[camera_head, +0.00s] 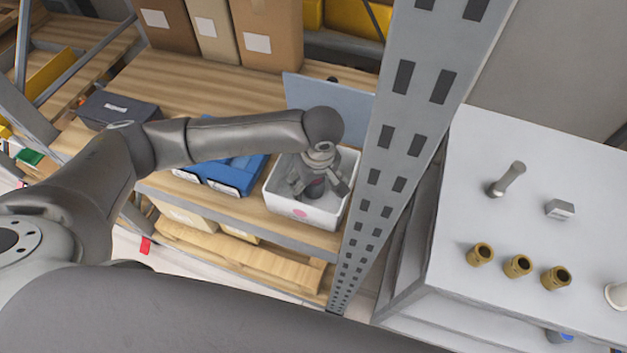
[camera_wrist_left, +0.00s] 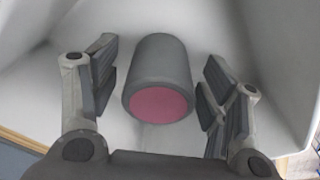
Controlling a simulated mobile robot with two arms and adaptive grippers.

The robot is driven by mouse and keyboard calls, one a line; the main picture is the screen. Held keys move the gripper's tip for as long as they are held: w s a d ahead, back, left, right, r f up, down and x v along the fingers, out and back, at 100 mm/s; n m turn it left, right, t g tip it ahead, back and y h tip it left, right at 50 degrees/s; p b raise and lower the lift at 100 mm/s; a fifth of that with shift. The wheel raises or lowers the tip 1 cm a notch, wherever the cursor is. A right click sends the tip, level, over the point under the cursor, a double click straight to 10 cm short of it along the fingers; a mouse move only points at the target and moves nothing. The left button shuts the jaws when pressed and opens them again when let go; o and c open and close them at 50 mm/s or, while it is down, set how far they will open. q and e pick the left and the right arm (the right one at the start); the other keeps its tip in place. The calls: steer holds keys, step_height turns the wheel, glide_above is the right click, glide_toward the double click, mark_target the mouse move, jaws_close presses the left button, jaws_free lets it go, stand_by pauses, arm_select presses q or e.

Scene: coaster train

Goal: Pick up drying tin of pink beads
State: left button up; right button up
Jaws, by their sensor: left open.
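The drying tin of pink beads is a dark grey cylinder (camera_wrist_left: 158,65) with a pink end, inside a white bin (camera_head: 322,217) with a pink dot on its front. The tin also shows in the head view (camera_head: 316,188), partly covered by my gripper. My left gripper (camera_head: 319,187) reaches down into the bin from above. Its fingers are open, one on each side of the tin; in the left wrist view there are visible gaps between the pads and the tin. My right gripper is not in view.
The bin's raised grey-blue lid (camera_head: 325,98) stands behind it. Blue bins (camera_head: 232,175) sit left of it on the wooden shelf. A perforated metal post (camera_head: 400,120) rises close on the right. A white cabinet (camera_head: 480,160) beyond holds several brass fittings.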

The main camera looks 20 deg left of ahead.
arm_select(q)
steer(key=c, duration=1.2)
